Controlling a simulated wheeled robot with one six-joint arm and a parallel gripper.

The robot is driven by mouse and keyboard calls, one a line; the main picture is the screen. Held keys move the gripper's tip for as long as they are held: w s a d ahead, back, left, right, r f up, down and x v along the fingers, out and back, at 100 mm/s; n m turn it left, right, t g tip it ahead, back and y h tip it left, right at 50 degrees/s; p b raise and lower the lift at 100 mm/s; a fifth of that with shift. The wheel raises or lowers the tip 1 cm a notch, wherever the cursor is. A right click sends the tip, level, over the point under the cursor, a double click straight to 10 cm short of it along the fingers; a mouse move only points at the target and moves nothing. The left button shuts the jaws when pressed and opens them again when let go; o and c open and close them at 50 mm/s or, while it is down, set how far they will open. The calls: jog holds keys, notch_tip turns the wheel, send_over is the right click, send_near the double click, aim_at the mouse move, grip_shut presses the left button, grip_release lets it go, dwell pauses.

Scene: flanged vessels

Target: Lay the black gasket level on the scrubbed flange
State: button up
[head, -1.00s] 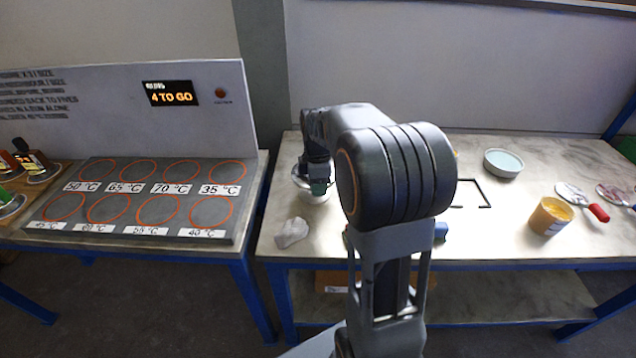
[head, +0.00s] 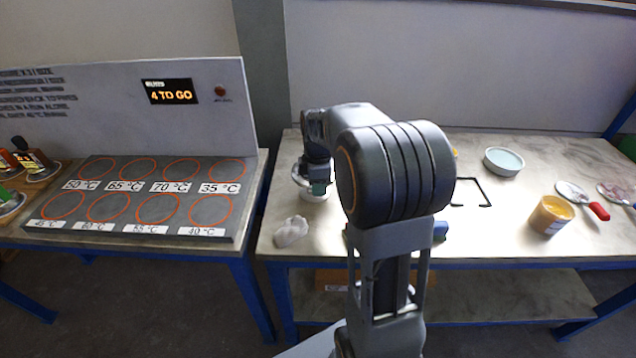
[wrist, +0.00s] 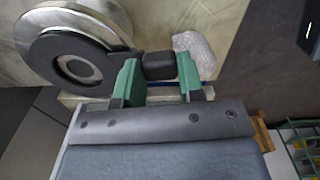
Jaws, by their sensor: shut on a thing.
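My gripper (wrist: 157,80) has green fingertips shut on the black block-like tab of the black gasket (wrist: 40,57). The gasket is a flat black ring left of the fingers in the wrist view. A silver round flange (wrist: 62,16) shows beyond its far edge and through its hole. The ring overlaps the flange but looks off-centre from it; I cannot tell whether they touch. In the head view my gripper (head: 319,188) is low over the pale round flanged vessel (head: 312,197) at the bench's left end. My arm hides part of that area.
A crumpled whitish cloth (head: 291,231) lies near the vessel; it also shows in the wrist view (wrist: 195,52). To the right are a black angular frame (head: 472,205), a pale round dish (head: 504,162) and an orange tub (head: 550,215). A hotplate panel (head: 140,195) stands left.

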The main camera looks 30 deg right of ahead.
jog(key=o, duration=1)
notch_tip(320, 180, up, 14)
jog(key=shift+f+p, duration=0.1)
jog(key=shift+p, duration=0.2)
